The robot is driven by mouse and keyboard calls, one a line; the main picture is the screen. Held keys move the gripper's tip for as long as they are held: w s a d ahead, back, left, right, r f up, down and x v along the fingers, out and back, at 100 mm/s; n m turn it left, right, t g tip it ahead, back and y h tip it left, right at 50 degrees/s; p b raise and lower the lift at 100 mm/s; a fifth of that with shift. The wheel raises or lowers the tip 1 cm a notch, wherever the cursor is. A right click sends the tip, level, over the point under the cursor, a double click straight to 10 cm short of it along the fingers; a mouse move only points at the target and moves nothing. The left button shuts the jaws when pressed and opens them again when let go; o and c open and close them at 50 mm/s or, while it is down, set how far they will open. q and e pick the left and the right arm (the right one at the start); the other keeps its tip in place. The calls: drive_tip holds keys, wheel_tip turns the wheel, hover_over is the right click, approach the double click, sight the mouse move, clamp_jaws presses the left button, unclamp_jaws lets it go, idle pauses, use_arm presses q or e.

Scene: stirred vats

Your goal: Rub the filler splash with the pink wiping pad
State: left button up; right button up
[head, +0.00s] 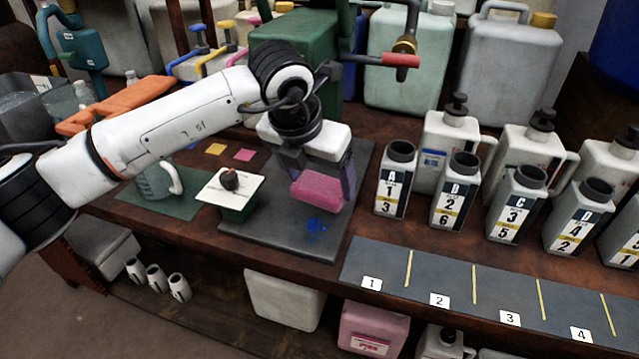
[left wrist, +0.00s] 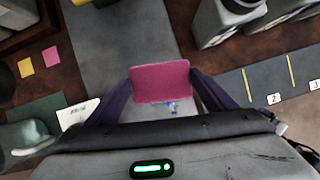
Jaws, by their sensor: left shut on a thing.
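My left gripper (head: 321,183) is shut on the pink wiping pad (head: 318,190) and holds it over the dark grey mat (head: 268,236). In the left wrist view the pad (left wrist: 160,82) sits between the two fingers. The filler splash (head: 316,228) is a patch of blue specks on the mat, just in front of and below the pad in the head view. In the left wrist view a little of the splash (left wrist: 171,106) shows past the pad's lower edge; the pad may hide more. I cannot tell whether the pad touches the mat. My right gripper is not in view.
A green block with a white plate and dark knob (head: 229,181) stands left of the pad. Labelled bottles (head: 396,180) stand to the right, behind a numbered strip (head: 440,283). A jug (head: 158,180) stands on a green mat.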

use_arm(q)
drive_tip(key=shift+r, duration=0.65)
drive_tip(key=shift+r+p, duration=0.8)
drive_tip(key=shift+r, duration=0.75)
